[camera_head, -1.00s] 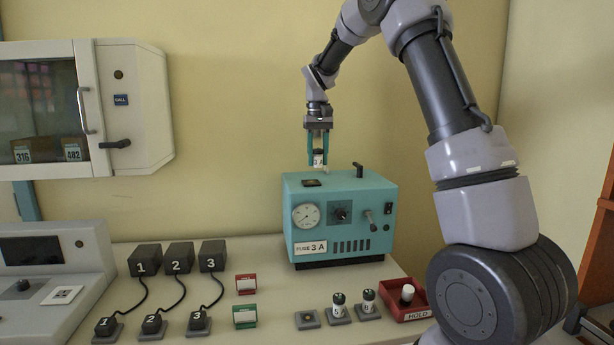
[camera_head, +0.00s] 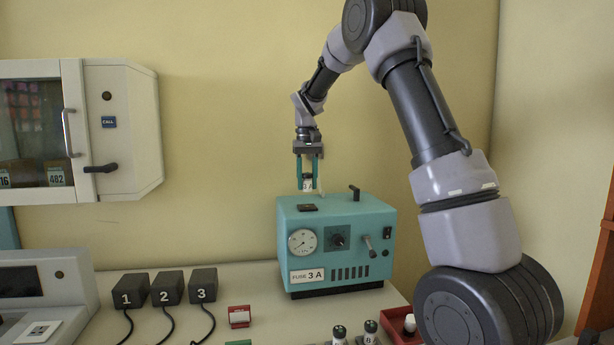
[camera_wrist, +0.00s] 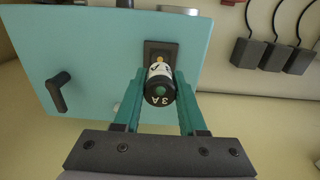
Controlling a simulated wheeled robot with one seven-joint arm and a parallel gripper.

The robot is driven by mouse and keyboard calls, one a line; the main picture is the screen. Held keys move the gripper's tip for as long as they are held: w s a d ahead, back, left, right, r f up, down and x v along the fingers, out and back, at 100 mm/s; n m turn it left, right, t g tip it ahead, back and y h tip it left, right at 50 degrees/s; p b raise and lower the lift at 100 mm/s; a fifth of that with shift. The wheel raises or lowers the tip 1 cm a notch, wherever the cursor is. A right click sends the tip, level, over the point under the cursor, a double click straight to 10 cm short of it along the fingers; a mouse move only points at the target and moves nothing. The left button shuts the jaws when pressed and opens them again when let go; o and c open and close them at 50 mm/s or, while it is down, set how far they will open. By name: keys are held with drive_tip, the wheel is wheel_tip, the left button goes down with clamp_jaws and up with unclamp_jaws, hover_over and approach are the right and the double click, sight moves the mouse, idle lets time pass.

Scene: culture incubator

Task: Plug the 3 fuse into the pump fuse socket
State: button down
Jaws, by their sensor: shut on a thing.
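My gripper (camera_head: 307,182) is shut on the 3 A fuse (camera_head: 308,185), a small white cylinder with a dark cap. In the wrist view the cap of the fuse (camera_wrist: 160,92) reads "3 A" and its brass tip points toward the dark fuse socket (camera_wrist: 161,50). The socket (camera_head: 307,207) is a small black plate on top of the teal pump box (camera_head: 335,225), labelled "FUSE 3 A". In the head view the fuse is upright above the socket, with a small gap below it.
A black lever (camera_head: 355,192) stands on the pump's top, right of the socket. Black blocks numbered 1, 2 and 3 (camera_head: 167,288) are at left. Other fuses (camera_head: 370,332) and a red tray (camera_head: 398,325) are at front right. A wall incubator (camera_head: 110,130) hangs at left.

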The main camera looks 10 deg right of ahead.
sight(307, 191)
drive_tip(key=shift+f, duration=1.85)
drive_tip(key=shift+f, duration=0.55)
idle(0.6)
drive_tip(key=shift+c, duration=1.9)
unclamp_jaws()
wheel_tip(307, 191, up, 10)
drive_tip(key=shift+r, duration=0.45)
